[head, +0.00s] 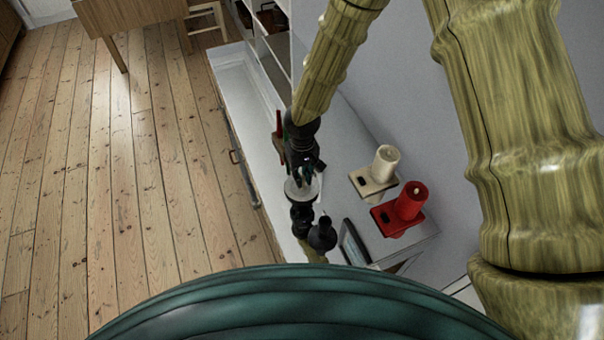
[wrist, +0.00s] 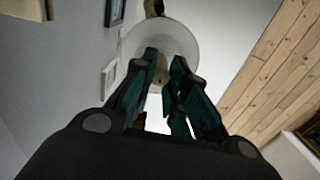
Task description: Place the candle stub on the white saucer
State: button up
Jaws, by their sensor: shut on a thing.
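The white saucer (head: 291,190) lies on the white cabinet top in the head view, partly hidden by my gripper. In the wrist view the saucer (wrist: 184,37) shows as a pale disc beyond the fingertips. My gripper (head: 300,177) points down over the saucer. In the wrist view its teal fingers (wrist: 168,70) are shut on the candle stub (wrist: 161,77), a small tan piece mostly hidden between them. I cannot tell whether the stub touches the saucer. The stub cannot be made out in the head view.
A cream candle (head: 385,163) and a red candle (head: 411,199) stand on holders to the right. A dark vase-like object (head: 322,235) and a picture frame (head: 354,243) are close to the saucer. A red upright object (head: 279,125) stands behind. Open floorboards (head: 120,180) lie left.

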aim_at(302, 176)
jog(key=o, duration=0.7)
jog(key=shift+o, duration=0.2)
notch_tip(302, 176, up, 12)
jog(key=b, duration=0.2)
jog(key=shift+r+b, duration=0.15)
jog(key=shift+b, duration=0.25)
